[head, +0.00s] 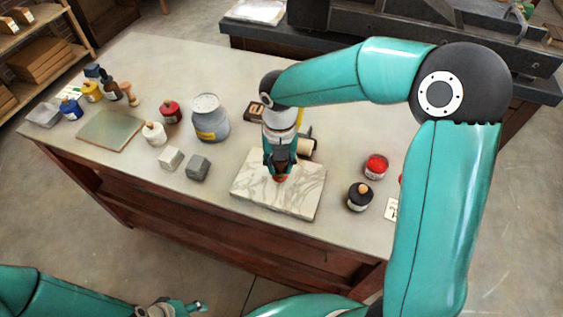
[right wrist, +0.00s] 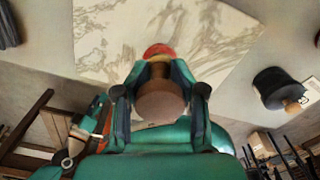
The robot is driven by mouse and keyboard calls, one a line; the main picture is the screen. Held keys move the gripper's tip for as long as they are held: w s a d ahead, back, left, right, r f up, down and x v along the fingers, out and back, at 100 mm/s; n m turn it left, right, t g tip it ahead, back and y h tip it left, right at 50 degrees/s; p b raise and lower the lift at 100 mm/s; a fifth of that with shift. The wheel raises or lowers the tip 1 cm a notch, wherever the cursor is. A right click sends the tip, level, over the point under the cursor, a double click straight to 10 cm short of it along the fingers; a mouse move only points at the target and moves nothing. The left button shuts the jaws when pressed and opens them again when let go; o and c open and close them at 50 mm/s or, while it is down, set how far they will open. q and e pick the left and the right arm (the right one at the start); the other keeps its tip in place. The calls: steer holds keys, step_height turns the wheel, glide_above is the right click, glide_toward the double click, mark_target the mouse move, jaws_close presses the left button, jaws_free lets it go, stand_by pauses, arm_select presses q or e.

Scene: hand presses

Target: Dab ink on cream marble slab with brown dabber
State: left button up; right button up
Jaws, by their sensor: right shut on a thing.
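The cream marble slab (head: 300,200) with grey veins lies flat near the front edge of the table; it also fills the upper middle of the right wrist view (right wrist: 120,40). My right gripper (head: 280,168) is over the slab, shut on the brown dabber (right wrist: 160,103). The dabber's red end (head: 281,179) points down at the slab; I cannot tell whether it touches. No ink mark shows on the visible marble. My left gripper (head: 190,307) is low, off the table's front; whether it is open is unclear.
A red-topped jar (head: 376,166) and a black bottle (head: 359,197) stand right of the slab. A grey canister (head: 208,120), two small blocks (head: 184,162) and a white bottle (head: 154,133) stand left. A greenish slab (head: 110,130) lies further left, near several coloured bottles.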

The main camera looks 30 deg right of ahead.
steer(key=shift+f+b, duration=0.35)
steer(key=shift+f, duration=0.15)
stand_by(0.5)
steer(key=shift+s, duration=0.1)
stand_by(1.1)
step_height(320, 180, up, 7)
steer(key=p, duration=0.7)
stand_by(0.7)
